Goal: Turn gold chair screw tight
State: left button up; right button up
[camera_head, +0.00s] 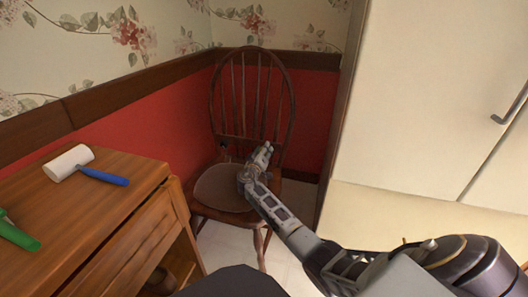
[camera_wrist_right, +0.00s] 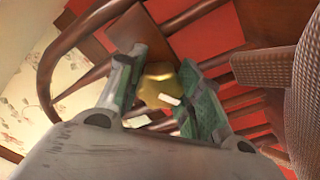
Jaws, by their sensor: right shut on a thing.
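The wooden chair (camera_head: 281,110) stands in the corner, with a curved, spindled back and a round, light seat pad. My right gripper (camera_head: 265,153) reaches over the seat in front of the lower backrest. In the right wrist view, the gold screw (camera_wrist_right: 156,88) sits between the two green-padded fingers of my right gripper (camera_wrist_right: 162,68), which is shut on it. A small white piece (camera_wrist_right: 169,100) shows against the gold. The chair's brown back (camera_wrist_right: 48,75) and spindles show behind the fingers. In the head view the screw is hidden or too small to make out. My left gripper is out of view.
A wooden cabinet (camera_head: 110,215) stands at the left, with a blue-handled white roller (camera_head: 70,162) and a green-handled tool (camera_head: 18,236) on top. A tall cream cupboard (camera_head: 430,90) stands at the right. Red panelled walls close in behind the chair.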

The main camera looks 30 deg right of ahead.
jog(key=shift+d+f+m, duration=0.1)
jog(key=shift+f+m, duration=0.1)
jog(key=shift+m, duration=0.8)
jog(key=o, duration=1)
jog(key=shift+o, duration=0.3)
jog(key=shift+r, duration=0.1)
jog(key=shift+s+a, duration=0.1)
jog(key=shift+a, duration=0.1)
jog(key=shift+v, duration=5.85)
